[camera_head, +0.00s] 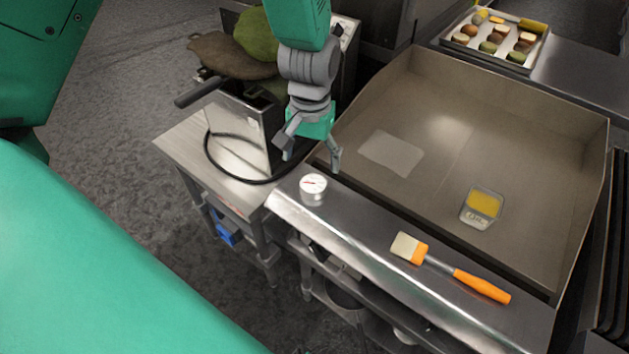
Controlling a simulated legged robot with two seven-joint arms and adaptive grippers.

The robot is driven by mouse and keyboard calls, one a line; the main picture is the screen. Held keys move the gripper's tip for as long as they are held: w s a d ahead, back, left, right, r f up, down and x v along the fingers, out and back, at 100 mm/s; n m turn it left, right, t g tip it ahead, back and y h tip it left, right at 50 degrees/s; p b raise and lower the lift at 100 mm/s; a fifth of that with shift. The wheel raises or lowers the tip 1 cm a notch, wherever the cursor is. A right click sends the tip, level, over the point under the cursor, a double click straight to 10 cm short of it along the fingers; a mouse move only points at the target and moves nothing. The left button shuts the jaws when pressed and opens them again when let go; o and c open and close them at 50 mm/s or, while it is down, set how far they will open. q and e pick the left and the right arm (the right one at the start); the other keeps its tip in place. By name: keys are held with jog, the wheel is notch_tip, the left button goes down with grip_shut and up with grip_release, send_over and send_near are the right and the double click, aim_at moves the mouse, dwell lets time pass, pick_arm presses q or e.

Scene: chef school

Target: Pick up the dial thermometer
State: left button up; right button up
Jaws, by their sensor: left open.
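The dial thermometer (313,188) is a small silver cylinder with a white face and a red needle. It stands face up on the steel front ledge (375,237) of the griddle, near the ledge's left end. My left gripper (311,163) is above and just behind the thermometer in the picture, fingers spread and pointing down, with nothing between them. I cannot tell its exact height over the ledge. My right gripper is not in view.
A brush with an orange handle (482,286) lies on the ledge to the right. A small container of yellow oil (482,206) sits on the griddle plate (420,190). A steel side table (190,150) with a cable stands left. A food tray (495,39) is at the back.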

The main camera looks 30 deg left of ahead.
aim_at(315, 179)
pick_arm(q)
notch_tip(315, 179, down, 2)
jog(key=shift+w+f, duration=0.15)
jog(key=shift+f, duration=0.05)
jog(key=shift+d+f, duration=0.25)
jog(key=shift+f, duration=0.2)
jog(key=f, duration=0.3)
jog(key=shift+w+f, duration=0.25)
jog(key=shift+f, duration=0.05)
jog(key=shift+w+a+f, duration=0.1)
jog(key=shift+a+f, duration=0.05)
jog(key=shift+f, duration=0.35)
jog(key=shift+a, duration=0.1)
jog(key=c, duration=1.3)
jog(key=shift+r, duration=0.1)
